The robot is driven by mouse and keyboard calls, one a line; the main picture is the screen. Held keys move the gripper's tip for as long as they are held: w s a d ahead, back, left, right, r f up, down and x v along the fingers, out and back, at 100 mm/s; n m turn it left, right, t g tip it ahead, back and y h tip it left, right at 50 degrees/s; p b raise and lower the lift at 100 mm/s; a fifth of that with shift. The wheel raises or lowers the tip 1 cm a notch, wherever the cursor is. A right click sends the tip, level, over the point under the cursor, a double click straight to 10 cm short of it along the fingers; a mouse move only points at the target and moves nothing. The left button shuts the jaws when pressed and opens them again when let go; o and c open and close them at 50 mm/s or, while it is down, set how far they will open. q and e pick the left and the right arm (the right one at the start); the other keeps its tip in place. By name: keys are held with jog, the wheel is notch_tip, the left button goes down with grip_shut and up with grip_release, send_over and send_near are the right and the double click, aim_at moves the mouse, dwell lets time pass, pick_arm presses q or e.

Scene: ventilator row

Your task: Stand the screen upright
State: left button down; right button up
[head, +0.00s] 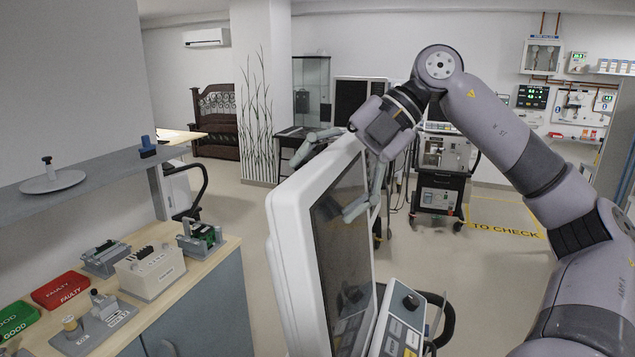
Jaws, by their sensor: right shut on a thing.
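The screen (341,250) is a dark panel in a thick white frame, at the centre of the head view and seen from a steep side angle. It stands on edge, and its near side edge leans a little in the picture; I cannot tell its exact tilt. Below it on the right is a control panel (402,320) with a dark knob and buttons. My right gripper (325,187) comes from above right and is shut on the screen's upper edge, with one finger across the dark face and the other behind the frame. My left gripper is not in view.
On the left, a wooden-topped bench (205,262) holds several devices, a red tray (60,290) and a green tray (17,318). A grey shelf (105,170) is above it. Another ventilator cart (440,180) stands behind, beside a yellow floor marking (505,228). Open floor lies behind the screen.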

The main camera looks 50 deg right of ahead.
jog(key=shift+s+f, duration=0.1)
jog(key=shift+f, duration=0.65)
jog(key=o, duration=1.1)
jog(key=shift+w, duration=0.25)
jog(key=shift+c, duration=1.3)
jog(key=shift+s+r, duration=0.1)
jog(key=shift+c, duration=0.3)
jog(key=shift+d+r, duration=0.1)
jog(key=shift+s+d+r, duration=0.1)
jog(key=shift+d+r, duration=0.05)
jog(key=shift+r, duration=0.05)
jog(key=v, duration=1)
jog(key=shift+s+d+r, duration=0.1)
jog(key=shift+d+r, duration=0.2)
jog(key=shift+c, duration=0.5)
jog(key=shift+s+r, duration=0.15)
jog(key=shift+r, duration=0.2)
